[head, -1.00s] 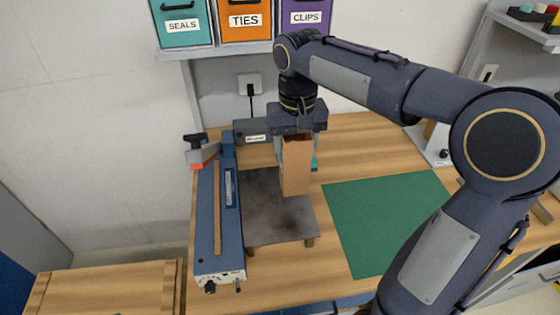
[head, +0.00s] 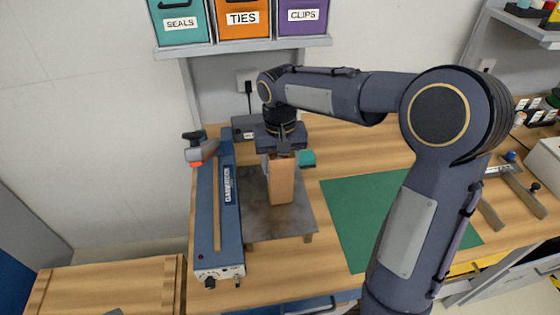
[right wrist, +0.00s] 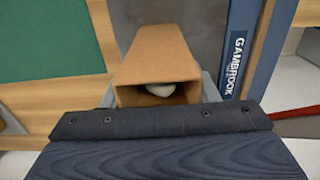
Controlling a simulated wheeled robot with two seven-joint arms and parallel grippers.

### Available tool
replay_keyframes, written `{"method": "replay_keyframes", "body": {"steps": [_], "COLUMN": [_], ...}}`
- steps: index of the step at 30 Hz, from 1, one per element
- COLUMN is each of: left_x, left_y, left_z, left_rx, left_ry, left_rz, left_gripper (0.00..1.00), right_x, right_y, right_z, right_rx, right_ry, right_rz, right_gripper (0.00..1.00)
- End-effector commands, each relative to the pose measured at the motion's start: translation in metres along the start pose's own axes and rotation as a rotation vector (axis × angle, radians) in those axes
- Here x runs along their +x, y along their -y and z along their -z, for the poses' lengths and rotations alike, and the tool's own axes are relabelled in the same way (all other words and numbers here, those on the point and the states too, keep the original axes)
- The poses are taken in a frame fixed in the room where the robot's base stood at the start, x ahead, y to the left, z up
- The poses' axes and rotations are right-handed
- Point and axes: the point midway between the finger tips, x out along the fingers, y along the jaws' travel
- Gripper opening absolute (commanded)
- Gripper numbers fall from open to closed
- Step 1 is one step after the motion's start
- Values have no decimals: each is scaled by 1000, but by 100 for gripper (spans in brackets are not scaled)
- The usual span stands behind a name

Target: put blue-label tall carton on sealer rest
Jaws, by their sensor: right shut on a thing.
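A tall brown carton (head: 281,180) stands upright over the grey metal sealer rest (head: 258,222) in the head view. My right gripper (head: 282,156) is shut on its upper part from above. In the right wrist view the carton (right wrist: 158,58) shows an open end with something white inside. Its blue label is not visible in either view. Its lower end looks at or just above the rest; I cannot tell whether they touch. The blue sealer (head: 229,215) lies along the rest's left side. My left gripper is not in view.
A green mat (head: 370,215) lies on the wooden table right of the rest. A teal item (head: 307,158) shows just behind the carton. Bins for seals, ties and clips (head: 243,20) sit on a shelf above. An orange-and-black tool (head: 197,150) is at the sealer's far end.

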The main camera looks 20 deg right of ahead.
Motion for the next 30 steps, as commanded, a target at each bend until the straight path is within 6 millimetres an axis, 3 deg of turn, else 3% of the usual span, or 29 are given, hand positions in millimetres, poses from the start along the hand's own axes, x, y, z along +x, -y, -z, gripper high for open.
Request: {"method": "replay_keyframes", "body": {"steps": [1,2,6,18,30], "left_x": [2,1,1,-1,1], "left_y": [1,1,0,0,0], "left_z": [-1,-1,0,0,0], "left_rx": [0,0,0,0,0], "left_ry": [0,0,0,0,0], "left_rz": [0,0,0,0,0], "left_gripper": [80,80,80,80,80], "right_x": [3,2,2,-6,-87], "right_y": [0,0,0,0,1], "right_z": [0,0,0,0,1], "right_rx": [0,0,0,0,0], "right_ry": [0,0,0,-2,-4], "right_rz": [0,0,0,1,2], "right_gripper": [21,57,75,76,76]}}
